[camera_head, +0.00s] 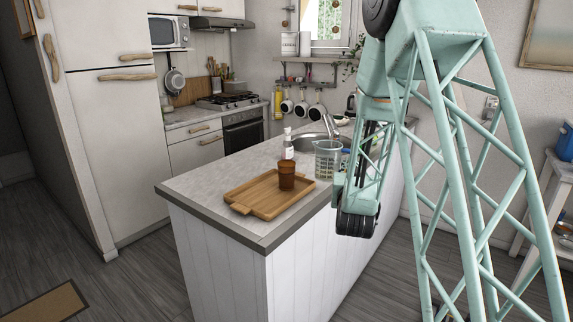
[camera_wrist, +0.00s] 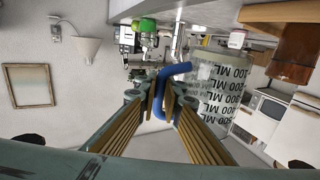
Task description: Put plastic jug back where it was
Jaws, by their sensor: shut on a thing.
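The plastic jug (camera_head: 327,160) is clear, with measuring marks, and shows at the right end of the tray side of the counter. In the wrist view, which is upside down, the jug (camera_wrist: 222,95) shows large "ML" marks and a blue handle (camera_wrist: 178,70). My gripper (camera_wrist: 163,100) has its fingers closed around the blue handle. In the head view my arm hides the handle and most of the gripper. I cannot tell whether the jug's base touches the counter (camera_head: 210,182).
A wooden tray (camera_head: 262,206) with a brown cup (camera_head: 286,176) lies left of the jug. A white bottle (camera_head: 288,146) stands behind the cup. The sink (camera_head: 310,140) is behind the jug. The counter's left part is clear.

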